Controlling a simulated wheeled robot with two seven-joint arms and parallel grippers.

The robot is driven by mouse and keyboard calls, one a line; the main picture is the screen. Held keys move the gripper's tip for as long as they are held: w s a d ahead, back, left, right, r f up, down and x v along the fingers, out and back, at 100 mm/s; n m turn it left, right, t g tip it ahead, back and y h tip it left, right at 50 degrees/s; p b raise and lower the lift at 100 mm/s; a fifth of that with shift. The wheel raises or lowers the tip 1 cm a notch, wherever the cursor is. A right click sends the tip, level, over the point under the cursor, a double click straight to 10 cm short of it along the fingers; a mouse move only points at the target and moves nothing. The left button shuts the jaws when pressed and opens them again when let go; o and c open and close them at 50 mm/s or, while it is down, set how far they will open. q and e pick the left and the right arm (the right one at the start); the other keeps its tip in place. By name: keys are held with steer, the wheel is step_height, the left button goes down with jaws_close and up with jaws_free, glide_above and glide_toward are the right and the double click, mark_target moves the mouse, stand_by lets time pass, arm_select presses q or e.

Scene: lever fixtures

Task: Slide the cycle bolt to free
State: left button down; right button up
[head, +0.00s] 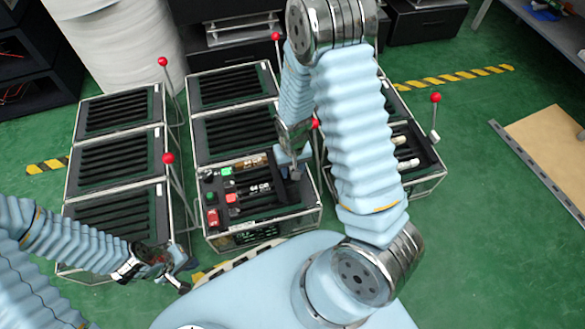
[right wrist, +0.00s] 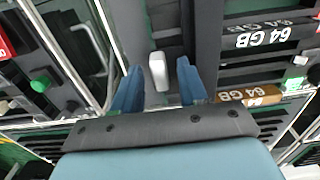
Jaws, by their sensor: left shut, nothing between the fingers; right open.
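In the right wrist view, a small pale upright knob (right wrist: 157,72) stands between the two blue fingers of my right gripper (right wrist: 158,88), nearer the left finger. It may be the cycle bolt's handle, but no label confirms this. The fingers are spread apart, with a gap around the knob. In the head view my right gripper (head: 296,172) points down over the right part of the middle unit's front panel, and the arm hides part of that panel. My left gripper (head: 184,280) is low at the left, beside the left unit, shut and empty.
The middle unit's panel (head: 262,226) carries green and red buttons and "64 GB" labels. Red-knobbed levers (head: 168,158) stand beside the units. The right unit has white handles (head: 408,163). Green floor (head: 480,180) is open to the right.

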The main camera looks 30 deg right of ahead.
jaws_close()
stand_by(0.3)
steer(key=shift+s+d, duration=0.2)
steer(key=shift+d, duration=0.7)
steer(key=shift+s+d, duration=0.25)
steer(key=shift+d, duration=0.65)
steer(key=shift+s+d, duration=0.2)
steer(key=shift+d, duration=0.7)
jaws_free()
steer(key=shift+r, duration=0.1)
